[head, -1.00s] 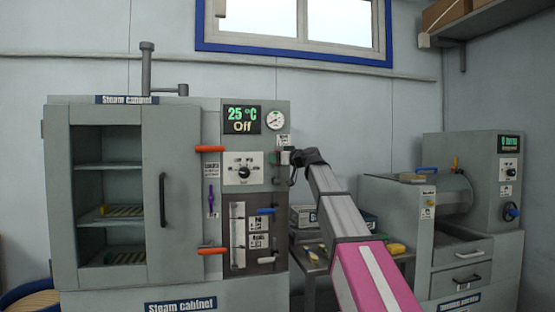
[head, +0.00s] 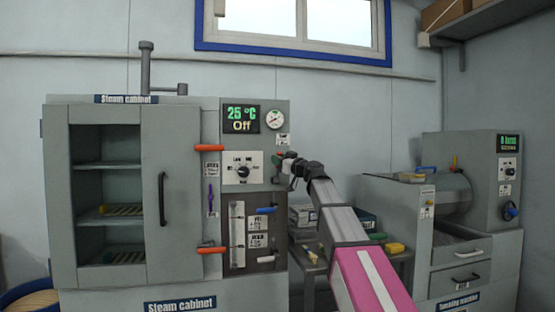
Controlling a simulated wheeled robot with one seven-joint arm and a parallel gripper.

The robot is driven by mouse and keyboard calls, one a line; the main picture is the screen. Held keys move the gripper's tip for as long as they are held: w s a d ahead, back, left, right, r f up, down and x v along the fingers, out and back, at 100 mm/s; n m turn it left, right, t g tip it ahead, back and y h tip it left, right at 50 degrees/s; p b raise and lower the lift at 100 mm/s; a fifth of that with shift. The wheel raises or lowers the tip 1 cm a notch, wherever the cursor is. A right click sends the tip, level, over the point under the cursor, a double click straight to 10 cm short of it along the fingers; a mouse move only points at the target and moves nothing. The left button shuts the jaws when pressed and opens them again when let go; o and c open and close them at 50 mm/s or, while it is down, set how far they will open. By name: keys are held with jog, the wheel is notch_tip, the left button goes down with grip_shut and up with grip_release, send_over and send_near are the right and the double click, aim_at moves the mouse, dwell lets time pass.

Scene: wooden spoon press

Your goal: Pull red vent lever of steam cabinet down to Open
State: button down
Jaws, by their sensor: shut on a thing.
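The red vent lever (head: 280,154) is at the right edge of the control panel, below a small white label (head: 283,140). Only a small reddish part of it shows; the rest is hidden by my gripper. My gripper (head: 287,162) is at the lever, reaching in from the right, and is shut on it. The lever's exact angle is too small to tell.
Orange-red handles (head: 210,148) and a blue-handled valve (head: 266,210) stick out of the cabinet front. A tumbling machine (head: 470,200) stands at the right. A low table with boxes and a yellow item (head: 394,248) lies behind my arm.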

jog(key=s+d+f+n+g+y, duration=0.1)
jog(key=s+f+n+g+y, duration=0.2)
jog(key=n+y, duration=0.6)
jog(key=shift+s+d+f+n+g, duration=0.25)
jog(key=shift+s+f+n+g, duration=0.15)
jog(key=shift+s+f+n, duration=0.6)
jog(key=shift+s+f, duration=0.2)
jog(key=c, duration=1)
grip_release()
jog(key=shift+o, duration=0.2)
jog(key=v, duration=1)
jog(key=shift+d+f, duration=0.2)
jog(key=shift+f, duration=0.15)
